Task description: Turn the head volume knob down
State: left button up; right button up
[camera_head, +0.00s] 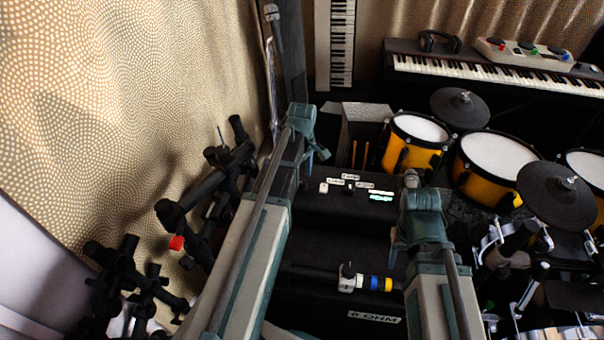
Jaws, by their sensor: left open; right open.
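A black amplifier head (335,212) lies ahead, between my two arms. Its top edge carries small white labels, a white switch-like part (324,188), a small dark knob (349,189) and a lit pale green strip (381,196). The label text is too small to read surely, so I cannot tell which control is the head volume knob. My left gripper (318,154) is open and empty, above and left of these controls. My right gripper (394,252) is open and apart from them, lower and to the right; its fingers are partly hidden by its arm.
A plug with blue and yellow bands (366,283) sits on the lower black cabinet near an "8-OHM" label (374,317). Yellow drums (490,168) and cymbals (557,195) crowd the right. Black stands (205,195) line the left. Keyboards (490,70) stand behind.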

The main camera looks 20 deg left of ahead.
aim_at(302, 182)
pick_arm(q)
notch_tip(302, 182, up, 12)
jog(key=p, duration=1.1)
pick_arm(e)
notch_tip(302, 182, up, 12)
pick_arm(q)
jog(key=shift+s, duration=0.1)
